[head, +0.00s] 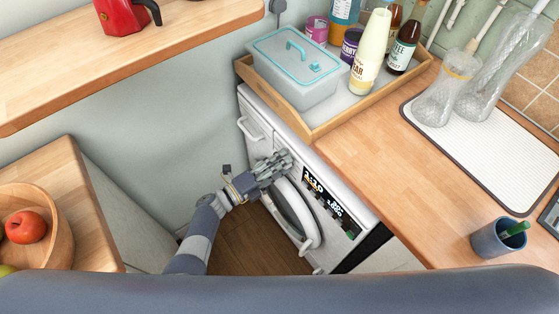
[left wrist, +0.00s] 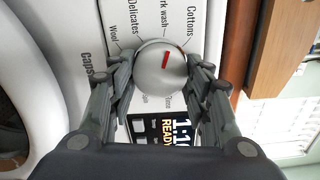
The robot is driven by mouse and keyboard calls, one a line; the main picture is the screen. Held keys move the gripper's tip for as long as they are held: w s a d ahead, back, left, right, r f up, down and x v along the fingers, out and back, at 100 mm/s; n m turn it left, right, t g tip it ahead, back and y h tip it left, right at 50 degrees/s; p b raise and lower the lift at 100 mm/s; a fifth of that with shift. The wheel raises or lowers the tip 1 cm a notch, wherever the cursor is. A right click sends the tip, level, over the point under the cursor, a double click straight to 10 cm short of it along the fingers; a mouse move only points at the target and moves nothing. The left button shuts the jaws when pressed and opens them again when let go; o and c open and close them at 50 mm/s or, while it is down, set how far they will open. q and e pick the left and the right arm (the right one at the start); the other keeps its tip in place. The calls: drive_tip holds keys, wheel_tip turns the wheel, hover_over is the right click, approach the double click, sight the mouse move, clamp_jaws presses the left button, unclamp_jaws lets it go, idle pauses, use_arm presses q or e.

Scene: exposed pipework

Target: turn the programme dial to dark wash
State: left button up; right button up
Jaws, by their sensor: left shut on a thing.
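The programme dial (left wrist: 150,78) is a round silver knob with a red mark. In the left wrist view, the red mark points up and slightly right, close to the partly cut-off "rk wash" label (left wrist: 164,15), on its "Cottons" side (left wrist: 190,21). My left gripper (left wrist: 165,72) is shut on the dial, one finger on each side. In the head view, my left gripper (head: 283,163) reaches the washing machine's front (head: 339,197) and hides the dial. My right gripper is not in view.
The lit display (head: 313,180) is beside the dial. The round door (head: 295,207) is below. A wooden tray (head: 330,122) with a lidded box (head: 294,88) and bottles stands on the counter above. A fruit bowl (head: 62,228) is on the left counter.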

use_arm(q)
drive_tip(key=shift+n+p, duration=0.3)
drive_tip(key=shift+n, duration=0.4)
drive_tip(key=o, duration=1.1)
drive_tip(key=shift+c, duration=0.2)
drive_tip(key=v, duration=1.2)
